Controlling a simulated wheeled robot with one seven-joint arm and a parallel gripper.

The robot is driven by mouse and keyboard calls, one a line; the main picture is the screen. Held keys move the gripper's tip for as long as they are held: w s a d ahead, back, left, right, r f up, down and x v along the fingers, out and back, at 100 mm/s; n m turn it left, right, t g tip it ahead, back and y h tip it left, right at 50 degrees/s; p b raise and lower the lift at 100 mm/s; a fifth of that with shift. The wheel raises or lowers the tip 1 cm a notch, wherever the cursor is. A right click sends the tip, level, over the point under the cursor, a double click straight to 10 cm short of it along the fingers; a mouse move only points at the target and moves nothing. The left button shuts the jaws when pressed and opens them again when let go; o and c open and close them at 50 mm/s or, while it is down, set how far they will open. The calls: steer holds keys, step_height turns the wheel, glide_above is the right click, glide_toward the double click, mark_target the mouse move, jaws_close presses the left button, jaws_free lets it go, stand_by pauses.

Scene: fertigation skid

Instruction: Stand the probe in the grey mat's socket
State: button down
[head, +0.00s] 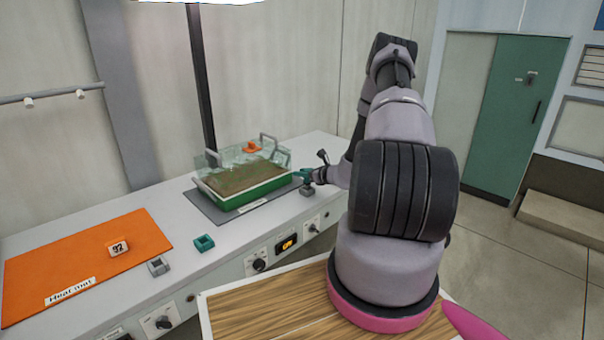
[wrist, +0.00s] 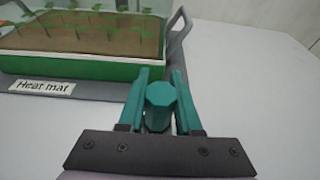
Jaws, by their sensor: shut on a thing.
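My gripper (head: 302,176) is at the right end of the bench, shut on the probe. In the wrist view the probe's teal, many-sided head (wrist: 161,97) sits between the two teal fingers (wrist: 160,105). The grey mat (head: 232,209) lies under a green planted tray; its edge and "Heat mat" label show in the wrist view (wrist: 42,87). A small grey socket block (head: 307,190) is just below my gripper, by the mat's right end. The probe's lower end is hidden, so I cannot tell whether it is in the socket.
The green tray (head: 246,197) with clear cover and grey handles stands left of my gripper. An orange mat (head: 80,262) with a "92" block (head: 118,248) lies further left. A teal square holder (head: 204,243) and another grey socket block (head: 158,266) sit near the front edge.

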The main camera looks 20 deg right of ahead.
steer(key=c, duration=0.6)
jaws_free()
